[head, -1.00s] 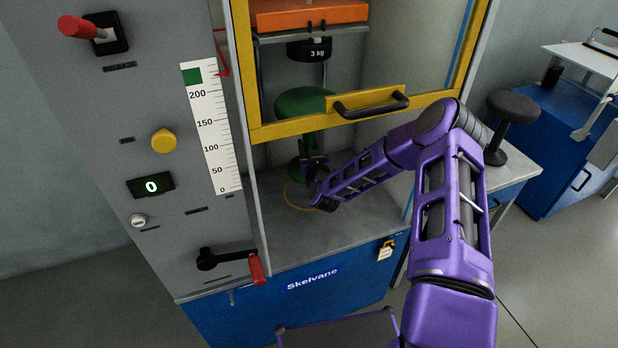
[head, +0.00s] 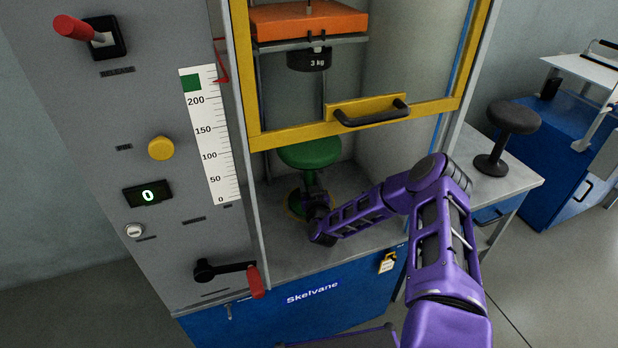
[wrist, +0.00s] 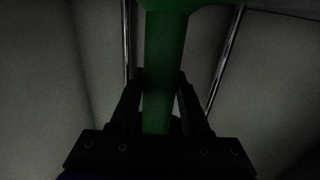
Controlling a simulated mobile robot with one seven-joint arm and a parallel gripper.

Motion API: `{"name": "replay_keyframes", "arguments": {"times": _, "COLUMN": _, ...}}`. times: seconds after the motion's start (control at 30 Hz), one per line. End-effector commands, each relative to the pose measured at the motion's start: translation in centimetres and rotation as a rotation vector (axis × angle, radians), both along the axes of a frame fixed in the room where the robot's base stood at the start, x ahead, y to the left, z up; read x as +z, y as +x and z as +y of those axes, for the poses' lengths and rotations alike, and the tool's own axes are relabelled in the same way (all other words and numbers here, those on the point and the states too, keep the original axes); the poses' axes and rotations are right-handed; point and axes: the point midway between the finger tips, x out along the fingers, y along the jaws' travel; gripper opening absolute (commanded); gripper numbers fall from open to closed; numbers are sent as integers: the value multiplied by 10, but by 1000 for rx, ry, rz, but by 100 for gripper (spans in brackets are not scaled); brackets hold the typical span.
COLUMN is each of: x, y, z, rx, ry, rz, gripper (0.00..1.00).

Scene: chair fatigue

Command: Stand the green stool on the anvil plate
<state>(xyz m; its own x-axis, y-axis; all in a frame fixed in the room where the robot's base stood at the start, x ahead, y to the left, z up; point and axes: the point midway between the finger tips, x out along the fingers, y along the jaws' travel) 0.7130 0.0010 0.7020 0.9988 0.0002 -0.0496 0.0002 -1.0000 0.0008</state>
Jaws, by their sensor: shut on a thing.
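The green stool (head: 310,153) is upright inside the test machine, below the raised yellow-framed guard. Its base is at the yellow-ringed anvil plate (head: 290,212) on the machine's floor. The base and my gripper cover most of the plate, so I cannot tell whether the base touches it or is centred. My gripper (head: 313,197) is shut on the stool's column, below the seat. In the wrist view, the green column (wrist: 166,50) stands between the two dark fingers of my gripper (wrist: 159,80), with the seat's underside at the top.
A 3 kg weight (head: 309,60) hangs under an orange block (head: 310,20) above the stool. The yellow guard bar (head: 280,133) with its black handle (head: 372,113) crosses in front. A black stool (head: 510,120) stands on a side table at right. The control panel is at left.

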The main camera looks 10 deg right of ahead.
Motion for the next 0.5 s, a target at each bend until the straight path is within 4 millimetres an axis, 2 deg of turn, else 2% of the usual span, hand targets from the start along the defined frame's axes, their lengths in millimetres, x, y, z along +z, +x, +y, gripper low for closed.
{"name": "replay_keyframes", "arguments": {"times": 0.17, "x": 2, "y": 1, "z": 0, "rx": -1, "ry": 0, "rz": -8, "gripper": 0}}
{"name": "replay_keyframes", "arguments": {"times": 0.2, "x": -3, "y": 0, "z": 0, "rx": 0, "ry": 0, "rz": 1, "gripper": 48}}
{"name": "replay_keyframes", "arguments": {"times": 0.37, "x": -2, "y": 0, "z": 0, "rx": 0, "ry": 1, "rz": 1, "gripper": 76}}
{"name": "replay_keyframes", "arguments": {"times": 0.5, "x": -2, "y": 0, "z": 0, "rx": 0, "ry": 1, "rz": 1, "gripper": 76}}
